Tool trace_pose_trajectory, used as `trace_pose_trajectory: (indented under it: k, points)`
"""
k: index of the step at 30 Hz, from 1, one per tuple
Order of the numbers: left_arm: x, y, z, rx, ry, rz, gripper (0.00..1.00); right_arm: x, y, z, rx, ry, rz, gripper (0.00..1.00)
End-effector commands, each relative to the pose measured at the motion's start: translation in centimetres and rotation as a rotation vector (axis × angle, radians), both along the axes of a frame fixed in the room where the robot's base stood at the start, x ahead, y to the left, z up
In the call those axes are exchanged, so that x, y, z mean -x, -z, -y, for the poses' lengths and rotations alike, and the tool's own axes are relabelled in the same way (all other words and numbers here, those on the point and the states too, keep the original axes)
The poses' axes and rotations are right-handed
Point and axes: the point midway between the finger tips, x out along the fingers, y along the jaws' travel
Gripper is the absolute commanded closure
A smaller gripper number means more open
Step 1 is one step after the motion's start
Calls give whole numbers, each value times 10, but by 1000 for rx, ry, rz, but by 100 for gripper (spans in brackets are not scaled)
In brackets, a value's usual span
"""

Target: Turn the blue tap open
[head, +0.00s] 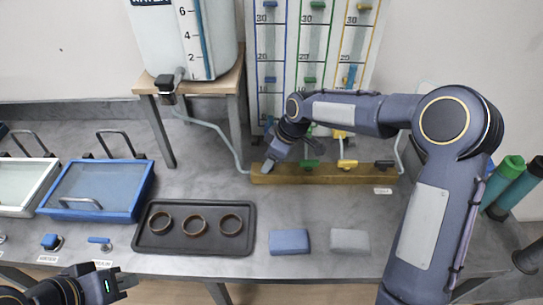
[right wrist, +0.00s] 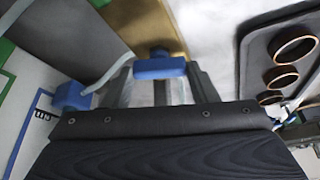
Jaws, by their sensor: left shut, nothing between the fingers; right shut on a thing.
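The blue tap (right wrist: 160,68) shows in the right wrist view as a blue handle on the wooden bar (right wrist: 143,28). My right gripper (right wrist: 161,76) has one finger on each side of this handle and is shut on it. In the head view my right gripper (head: 269,164) is at the left end of the wooden bar (head: 325,174) and hides most of the blue tap. A green tap (head: 312,163), a yellow tap (head: 347,163) and a dark tap (head: 384,164) stand further right on the bar. My left gripper (head: 127,282) is shut and empty at the lower left, in front of the table.
A water tank (head: 215,40) on a wooden stand is left of the scaled tubes board (head: 300,60). A dark tray (head: 193,249) with three rings, a blue block (head: 289,241) and a grey block (head: 349,241) lie in front.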

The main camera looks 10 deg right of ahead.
Motion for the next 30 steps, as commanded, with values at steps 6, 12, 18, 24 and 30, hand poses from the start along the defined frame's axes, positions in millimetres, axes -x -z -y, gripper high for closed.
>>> trace_pose_trajectory:
  k: [6,12,18,24,30]
  points:
    - [0,-4,0,0,0,0,100,-2,-1,1,0,-170,2,70]
    - [0,-7,0,0,0,0,100,-3,-1,1,0,-285,3,70]
    - [0,-8,0,0,0,0,100,-3,-1,1,1,-349,3,70]
    - [0,-8,0,0,0,0,100,-3,-1,1,3,-375,3,70]
    - [0,-8,0,0,0,0,100,-3,-1,1,3,-378,4,70]
